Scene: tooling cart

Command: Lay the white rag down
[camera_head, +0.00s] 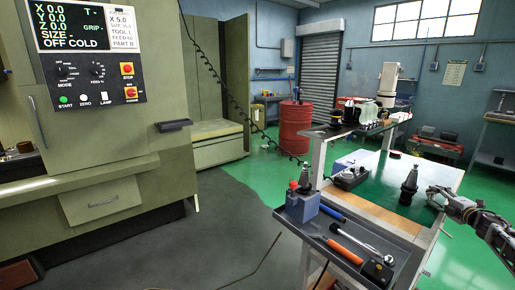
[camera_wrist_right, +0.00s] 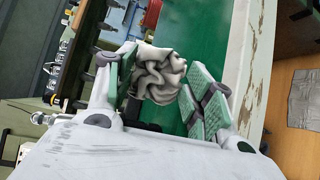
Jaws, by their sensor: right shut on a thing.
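The white rag (camera_wrist_right: 158,72) is a crumpled greyish-white bundle between the green-padded fingers of my right gripper (camera_wrist_right: 165,85) in the right wrist view. My right gripper is shut on it, above a green surface. In the head view my right gripper (camera_head: 436,199) reaches in from the right over the right part of the green-topped cart (camera_head: 375,192), just right of a dark tool holder (camera_head: 409,186). I cannot make out the rag clearly there. My left gripper is not in view.
A grey fixture (camera_head: 350,177) stands at the cart's left. Green mat between it and the dark tool holder is clear.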

